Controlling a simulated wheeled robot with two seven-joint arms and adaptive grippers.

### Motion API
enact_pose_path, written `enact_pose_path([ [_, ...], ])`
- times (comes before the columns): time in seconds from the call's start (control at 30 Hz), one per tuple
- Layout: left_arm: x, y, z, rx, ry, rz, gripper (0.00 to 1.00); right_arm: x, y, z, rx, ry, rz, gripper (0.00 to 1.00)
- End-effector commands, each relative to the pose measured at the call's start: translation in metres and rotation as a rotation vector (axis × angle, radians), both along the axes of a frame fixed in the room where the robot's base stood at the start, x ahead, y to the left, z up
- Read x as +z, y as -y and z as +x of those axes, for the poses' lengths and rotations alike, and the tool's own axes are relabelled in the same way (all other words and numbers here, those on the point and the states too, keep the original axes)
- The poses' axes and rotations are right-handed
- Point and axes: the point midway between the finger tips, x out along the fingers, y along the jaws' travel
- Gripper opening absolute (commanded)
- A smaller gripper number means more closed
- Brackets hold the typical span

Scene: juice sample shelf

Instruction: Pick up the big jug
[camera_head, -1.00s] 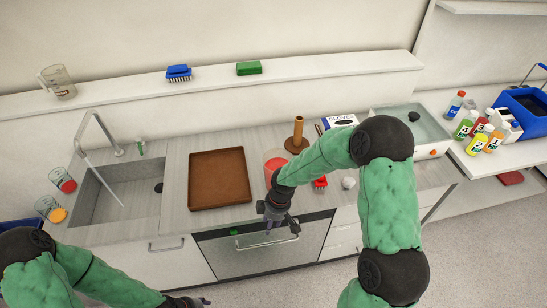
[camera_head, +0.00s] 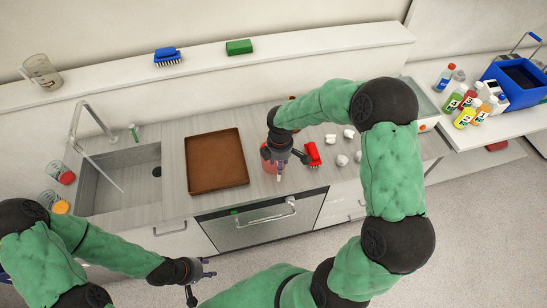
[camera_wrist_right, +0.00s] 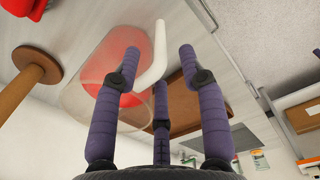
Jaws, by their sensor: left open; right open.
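In the head view the jug (camera_head: 268,157) stands on the counter right of the brown tray, mostly hidden by my right gripper (camera_head: 279,172). The right gripper's purple fingers (camera_wrist_right: 158,70) are open, with the jug's handle showing between them; I cannot tell whether they touch it. My left gripper (camera_head: 199,276) is open and empty, low in front of the counter. Another clear jug (camera_head: 42,71) stands on the back shelf at the left.
The brown tray (camera_head: 216,160) lies beside the sink (camera_head: 120,180). A red brush (camera_head: 313,154) and several small white items (camera_head: 342,160) are right of the jug. A wooden stand (camera_wrist_right: 30,75) is near the jug. Bottles (camera_head: 466,112) stand on the right counter.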

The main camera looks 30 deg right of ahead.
Motion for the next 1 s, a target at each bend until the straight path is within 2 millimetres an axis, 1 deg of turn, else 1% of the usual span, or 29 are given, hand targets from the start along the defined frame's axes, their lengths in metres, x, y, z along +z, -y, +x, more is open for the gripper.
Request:
enact_pose_path([
  [0.17, -0.001, 0.0, 0.0, 0.0, 0.001, 0.0, 0.45, -0.012, 0.0, 0.0, -0.001, -0.001, 0.0, 0.42],
  [0.43, -0.003, 0.0, 0.0, 0.0, 0.001, 0.0, 0.45, -0.049, 0.001, 0.001, -0.002, -0.002, 0.001, 0.42],
  [0.53, -0.004, 0.0, 0.0, 0.0, 0.001, 0.0, 0.45, -0.054, 0.001, 0.002, -0.001, 0.001, 0.0, 0.42],
  [0.7, -0.003, 0.0, 0.0, 0.0, 0.001, 0.0, 0.45, -0.054, 0.001, 0.002, -0.001, 0.001, 0.0, 0.42],
  [0.73, -0.003, 0.0, 0.0, 0.0, 0.001, 0.0, 0.45, -0.054, 0.001, 0.002, -0.001, 0.001, 0.0, 0.39],
  [0.77, -0.003, 0.0, 0.0, 0.0, 0.001, 0.0, 0.45, -0.054, 0.001, 0.002, -0.001, 0.001, 0.0, 0.31],
  [0.8, -0.003, 0.0, 0.0, 0.0, 0.001, 0.0, 0.45, -0.054, 0.001, 0.002, -0.001, 0.001, 0.0, 0.19],
  [0.87, -0.003, 0.0, 0.0, 0.0, 0.001, 0.0, 0.45, -0.054, 0.001, 0.002, -0.001, 0.001, 0.0, 0.02],
  [0.9, -0.003, 0.0, 0.0, 0.0, 0.001, 0.0, 0.45, -0.054, 0.001, 0.002, -0.001, 0.001, 0.0, 0.0],
  [1.0, -0.003, 0.0, 0.0, 0.0, 0.001, 0.0, 0.45, -0.054, 0.001, 0.002, -0.001, 0.001, 0.0, 0.0],
])
